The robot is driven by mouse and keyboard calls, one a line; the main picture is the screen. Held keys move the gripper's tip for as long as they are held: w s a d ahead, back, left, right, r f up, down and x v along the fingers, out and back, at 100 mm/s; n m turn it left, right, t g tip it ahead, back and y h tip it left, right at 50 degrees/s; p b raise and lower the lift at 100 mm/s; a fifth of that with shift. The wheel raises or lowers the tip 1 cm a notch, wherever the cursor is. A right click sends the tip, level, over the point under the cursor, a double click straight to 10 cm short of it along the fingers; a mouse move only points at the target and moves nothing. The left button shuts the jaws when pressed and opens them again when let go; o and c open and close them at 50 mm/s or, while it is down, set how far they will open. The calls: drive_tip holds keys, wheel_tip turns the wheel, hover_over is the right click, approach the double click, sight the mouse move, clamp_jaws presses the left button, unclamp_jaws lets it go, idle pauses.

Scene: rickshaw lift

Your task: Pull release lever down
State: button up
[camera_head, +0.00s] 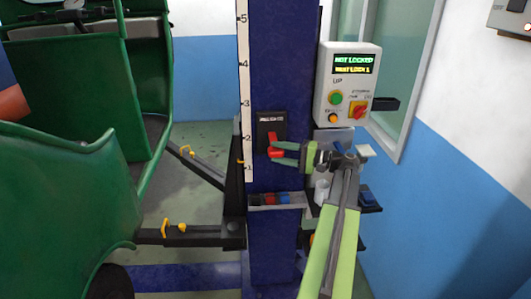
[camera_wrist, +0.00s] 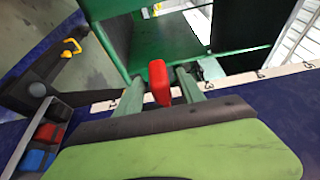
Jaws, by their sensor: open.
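The red release lever (camera_head: 276,151) sits below a black plate (camera_head: 272,126) on the blue lift column (camera_head: 275,60). In the wrist view the red lever (camera_wrist: 158,82) stands between my two green fingers, with a finger on each side. My gripper (camera_head: 275,152) reaches in from the right at the lever's height. The fingers are open around the lever, and I cannot tell whether either one touches it. The control box (camera_head: 347,85) to the right reads "NOT LOCKED" and "NEXT LOCK 1". Part of the lever is hidden behind the fingers in the head view.
A green rickshaw (camera_head: 75,120) stands at the left beside the black lift arms (camera_head: 190,236). A small tray (camera_head: 275,200) with red and blue items is on the column below the lever. A numbered white scale (camera_head: 244,100) runs up the column. A window (camera_head: 395,80) is at the right.

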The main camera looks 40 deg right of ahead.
drive_tip(key=x, duration=0.4)
drive_tip(key=shift+w+a, duration=0.1)
drive_tip(key=shift+w, duration=0.05)
clamp_jaws()
idle(1.2)
